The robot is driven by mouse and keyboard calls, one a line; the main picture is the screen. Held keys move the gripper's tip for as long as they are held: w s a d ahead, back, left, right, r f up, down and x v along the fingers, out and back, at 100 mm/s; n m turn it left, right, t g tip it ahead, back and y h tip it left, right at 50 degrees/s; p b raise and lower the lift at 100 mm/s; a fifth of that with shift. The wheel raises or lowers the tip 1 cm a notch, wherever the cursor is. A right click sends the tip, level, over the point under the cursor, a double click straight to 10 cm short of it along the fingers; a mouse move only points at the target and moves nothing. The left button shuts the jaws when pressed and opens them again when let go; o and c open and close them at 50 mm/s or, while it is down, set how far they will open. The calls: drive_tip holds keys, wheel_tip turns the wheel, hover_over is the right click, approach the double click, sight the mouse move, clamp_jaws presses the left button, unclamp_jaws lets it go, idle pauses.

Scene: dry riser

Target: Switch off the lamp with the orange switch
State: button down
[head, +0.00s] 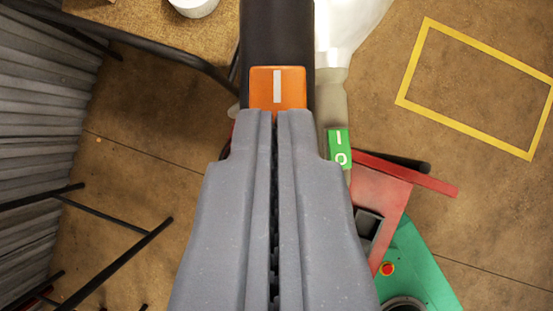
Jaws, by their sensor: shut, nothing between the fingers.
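The orange switch (291,87) is a rocker with a white bar mark, set on a black upright housing (277,35) at the top middle of the view. My gripper (278,115) is shut and empty. Its grey fingertips point up at the switch and overlap its lower edge in the picture. I cannot tell whether they touch it. The lower part of the switch is hidden behind the fingertips. The lamp's light is not clearly identifiable; a white rounded body (345,30) stands just right of the black housing.
A green switch (339,149) marked I and O sits close to the right of my fingertips. Below it are a red part (378,195) and a green machine (420,262) with a red button. A table (140,22) is at upper left. A yellow floor outline (412,65) encloses clear floor.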

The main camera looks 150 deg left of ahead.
drive_tip(key=shift+f, duration=0.1)
idle(0.3)
drive_tip(key=f+b, duration=0.1)
drive_tip(key=b, duration=0.1)
drive_tip(key=shift+s+t+b, duration=0.15)
drive_tip(key=shift+t+b, duration=0.15)
drive_tip(key=shift+b, duration=0.1)
drive_tip(key=shift+r+p, duration=0.25)
drive_tip(key=shift+p, duration=0.05)
drive_tip(key=shift+w+d+r+b, duration=0.3)
drive_tip(key=shift+w+r, duration=0.1)
drive_tip(key=shift+w, duration=0.25)
